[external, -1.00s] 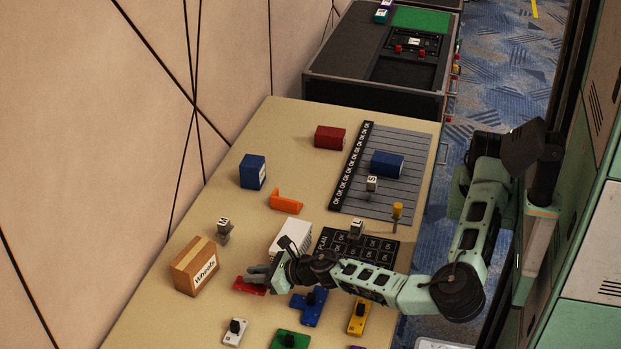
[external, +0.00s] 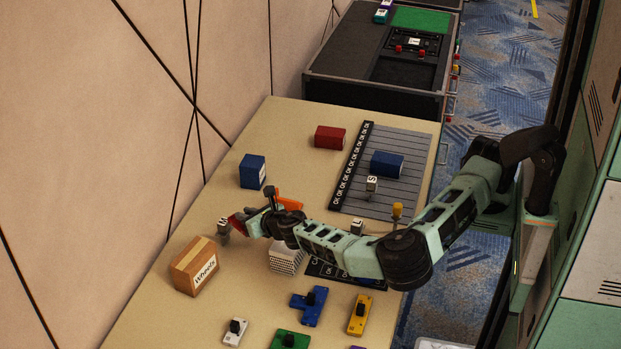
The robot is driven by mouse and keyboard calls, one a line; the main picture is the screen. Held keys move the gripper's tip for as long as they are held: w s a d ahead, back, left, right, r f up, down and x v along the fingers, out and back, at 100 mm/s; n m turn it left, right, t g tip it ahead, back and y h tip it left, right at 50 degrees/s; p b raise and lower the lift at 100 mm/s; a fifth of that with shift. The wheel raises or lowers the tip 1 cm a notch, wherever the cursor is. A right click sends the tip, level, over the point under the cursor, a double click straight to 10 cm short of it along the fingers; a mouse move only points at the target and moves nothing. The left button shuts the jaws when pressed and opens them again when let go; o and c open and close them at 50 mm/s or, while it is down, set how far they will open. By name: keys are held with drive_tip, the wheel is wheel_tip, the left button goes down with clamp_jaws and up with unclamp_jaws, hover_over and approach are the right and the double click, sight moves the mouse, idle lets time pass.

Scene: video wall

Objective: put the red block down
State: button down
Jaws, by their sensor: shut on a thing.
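The red block (external: 237,221) is in the jaws of my gripper (external: 248,223), which is shut on it. The block looks raised above the tan table and tilted, and only part of it shows past the fingers. It appears close to the grey stand marked M (external: 223,228); I cannot tell whether they touch. A separate dark red box (external: 330,137) stands on the far part of the table.
A cardboard Wheels box (external: 195,266), a blue box (external: 252,171) and an orange bracket (external: 290,203) stand around the gripper. A white box (external: 286,260) and dark plan board (external: 345,275) lie partly under my arm. Blue (external: 308,305) and yellow (external: 359,314) pieces lie nearer.

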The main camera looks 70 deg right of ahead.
drive_tip(key=s+d+m+g+h+b, duration=0.15)
drive_tip(key=d+m+g+h, duration=0.35)
drive_tip(key=d, duration=1.2)
drive_tip(key=s+d+m+g+h+b, duration=0.15)
drive_tip(key=d+m+g, duration=0.55)
drive_tip(key=d, duration=1.1)
drive_tip(key=shift+h, duration=0.25)
drive_tip(key=f, duration=0.4)
drive_tip(key=shift+w+f, duration=0.25)
drive_tip(key=shift+f, duration=0.1)
drive_tip(key=shift+f+p, duration=0.35)
drive_tip(key=shift+f, duration=1.9)
drive_tip(key=shift+f, duration=0.2)
drive_tip(key=c, duration=1.4)
unclamp_jaws()
drive_tip(key=shift+o, duration=0.4)
drive_tip(key=shift+r, duration=0.2)
